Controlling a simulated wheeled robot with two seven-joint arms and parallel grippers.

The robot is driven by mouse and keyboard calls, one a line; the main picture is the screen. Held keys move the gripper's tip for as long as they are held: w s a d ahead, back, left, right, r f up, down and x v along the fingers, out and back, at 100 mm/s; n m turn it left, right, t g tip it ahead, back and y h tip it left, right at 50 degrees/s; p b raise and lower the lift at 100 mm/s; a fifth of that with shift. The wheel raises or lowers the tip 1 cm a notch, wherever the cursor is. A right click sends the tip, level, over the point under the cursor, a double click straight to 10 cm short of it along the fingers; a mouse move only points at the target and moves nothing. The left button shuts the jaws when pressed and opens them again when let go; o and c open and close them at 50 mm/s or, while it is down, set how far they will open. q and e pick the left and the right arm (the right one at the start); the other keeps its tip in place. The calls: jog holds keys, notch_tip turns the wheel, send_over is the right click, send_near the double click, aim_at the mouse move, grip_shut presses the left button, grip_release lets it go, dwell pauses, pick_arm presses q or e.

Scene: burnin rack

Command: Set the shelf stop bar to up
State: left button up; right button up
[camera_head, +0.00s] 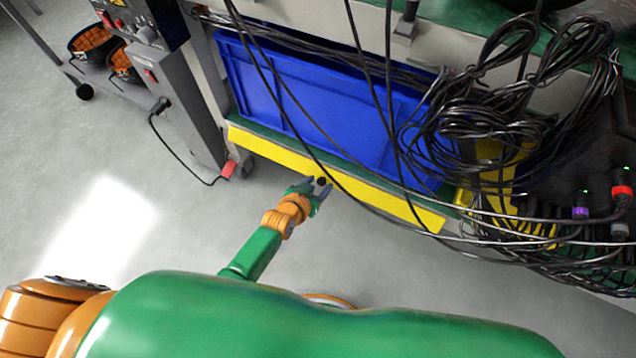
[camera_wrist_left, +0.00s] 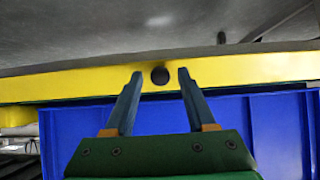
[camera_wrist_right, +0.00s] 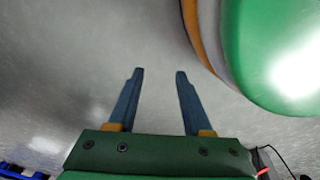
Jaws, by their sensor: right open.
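The shelf stop bar (camera_head: 270,146) is a long yellow strip along the front edge of the low green shelf, below the blue bin's front. It crosses the left wrist view (camera_wrist_left: 240,70) from side to side. A round black knob (camera_wrist_left: 160,76) sits on the bar. My left gripper (camera_head: 322,186) is open at the bar; in the left wrist view its fingertips (camera_wrist_left: 160,74) show on either side of the knob, with gaps. Whether the tips reach past the knob I cannot tell. My right gripper (camera_wrist_right: 158,73) is open and empty above the grey floor, seen only in its wrist view.
A blue bin (camera_head: 290,85) stands on the shelf behind the bar. Black cables (camera_head: 500,110) hang in coils at the right and cross in front of the bin and bar. A grey cabinet (camera_head: 190,100) stands left of the shelf. The floor (camera_head: 150,200) at left is clear.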

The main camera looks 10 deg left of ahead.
pick_arm(q)
jog(key=shift+r, duration=0.25)
jog(key=p+v, duration=0.5)
jog(key=v, duration=0.2)
jog(key=shift+f, duration=0.2)
pick_arm(e)
jog(key=s+r, duration=0.1)
jog(key=s+d, duration=0.1)
jog(key=s+d+r, duration=0.1)
jog(key=s, duration=0.1)
jog(key=shift+s+d+r, duration=0.1)
jog(key=shift+d+r, duration=0.05)
jog(key=shift+r, duration=0.15)
